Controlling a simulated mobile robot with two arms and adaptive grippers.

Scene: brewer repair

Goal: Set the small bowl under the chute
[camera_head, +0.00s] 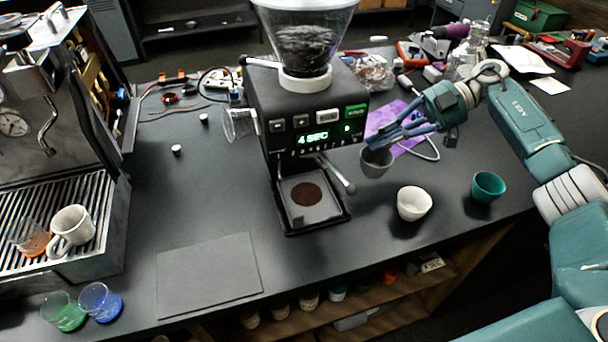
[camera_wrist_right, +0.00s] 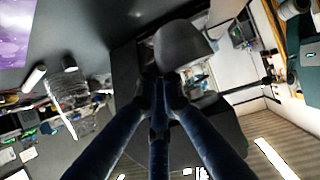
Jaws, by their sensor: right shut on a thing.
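My right gripper (camera_head: 372,143) is shut on a small grey bowl (camera_head: 377,164) and holds it to the right of the coffee grinder (camera_head: 310,118). In the right wrist view the same bowl (camera_wrist_right: 182,45) shows dark beyond the fingertips (camera_wrist_right: 168,92). The grinder's chute is hidden or hard to make out below its lit front panel. The tray (camera_head: 325,212) at the grinder's base has a round patch of brown coffee grounds (camera_head: 306,194) on it and no bowl. My left gripper is not in view.
A white bowl (camera_head: 413,203) and a teal cup (camera_head: 487,187) stand right of the grinder. A portafilter-like handle (camera_head: 338,176) sticks out at the grinder's front right. A dark mat (camera_head: 208,274) lies at the front. An espresso machine (camera_head: 55,150) stands at left. The counter between is clear.

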